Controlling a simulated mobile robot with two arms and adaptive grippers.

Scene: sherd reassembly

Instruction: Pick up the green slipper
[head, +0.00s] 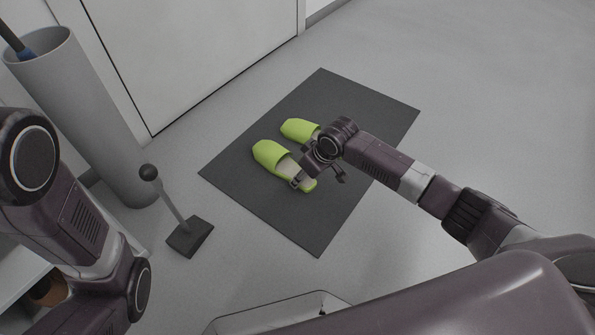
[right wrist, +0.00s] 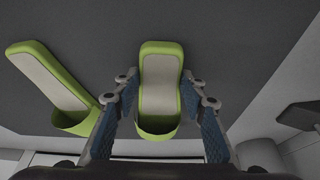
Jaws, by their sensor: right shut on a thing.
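Two green slippers with pale insoles are on a dark mat (head: 318,237). The nearer green slipper (head: 270,154) has its toe to the upper left and its heel by my right gripper (head: 318,181). The right wrist view shows this slipper (right wrist: 159,85) between the two fingers of my right gripper (right wrist: 160,98), which is shut on it. I cannot tell whether it is clear of the mat. The other slipper (head: 298,128) lies behind, partly hidden by my right arm; it shows at the left in the wrist view (right wrist: 50,85). My left gripper is out of view.
A grey cylindrical bin (head: 85,115) with a handle in it stands at the left. A short upright rod on a dark square base (head: 190,237) stands between it and the mat. A pale door (head: 190,55) is behind. The floor to the right is clear.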

